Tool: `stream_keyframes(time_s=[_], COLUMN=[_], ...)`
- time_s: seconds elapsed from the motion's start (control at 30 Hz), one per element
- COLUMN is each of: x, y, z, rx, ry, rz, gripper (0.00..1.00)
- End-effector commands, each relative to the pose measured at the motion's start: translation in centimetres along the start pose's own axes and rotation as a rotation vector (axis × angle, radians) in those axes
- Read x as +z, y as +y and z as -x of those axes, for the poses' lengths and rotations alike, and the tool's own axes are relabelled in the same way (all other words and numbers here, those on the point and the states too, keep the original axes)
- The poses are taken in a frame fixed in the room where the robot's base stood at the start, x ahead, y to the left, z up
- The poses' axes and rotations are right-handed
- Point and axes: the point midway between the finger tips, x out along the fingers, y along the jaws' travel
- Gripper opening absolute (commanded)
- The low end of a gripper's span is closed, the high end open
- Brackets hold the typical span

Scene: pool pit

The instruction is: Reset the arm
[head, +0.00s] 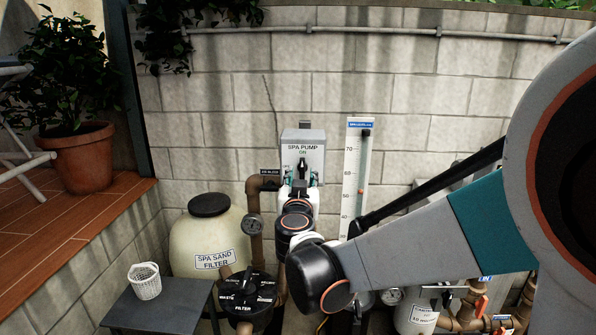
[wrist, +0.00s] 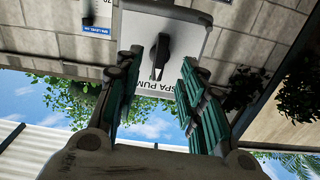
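My arm reaches in from the right in the head view and ends at my gripper (head: 301,182), in front of the grey spa pump switch box (head: 314,138). In the wrist view, which looks upside down, my gripper (wrist: 158,64) has its two teal-padded fingers spread apart. The black switch knob (wrist: 158,56) shows in the gap between them, with clear space on both sides. The fingers hold nothing. The box (wrist: 190,37) fills the background between the fingertips. How far the fingertips are from the box is hard to tell.
A flow gauge (head: 351,160) stands right of the box. A brown pipe (head: 254,205) with a pressure gauge, a cream sand filter (head: 200,238) and its black valve (head: 246,294) stand left and below. A white basket (head: 146,281) sits on a dark table (head: 150,317). A block wall is behind.

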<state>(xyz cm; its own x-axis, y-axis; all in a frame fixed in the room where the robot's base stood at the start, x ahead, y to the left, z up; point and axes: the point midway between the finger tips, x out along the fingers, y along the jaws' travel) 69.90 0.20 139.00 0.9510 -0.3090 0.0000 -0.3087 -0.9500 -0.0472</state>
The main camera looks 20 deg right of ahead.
Motion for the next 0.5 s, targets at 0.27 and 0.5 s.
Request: stream_keyframes(time_s=[0.27,0.5], x=[0.0,0.0], y=[0.0,0.0], z=[2.4,2.5], rx=[0.0,0.0], ry=[0.0,0.0], rz=[0.0,0.0], gripper=[0.37,0.37])
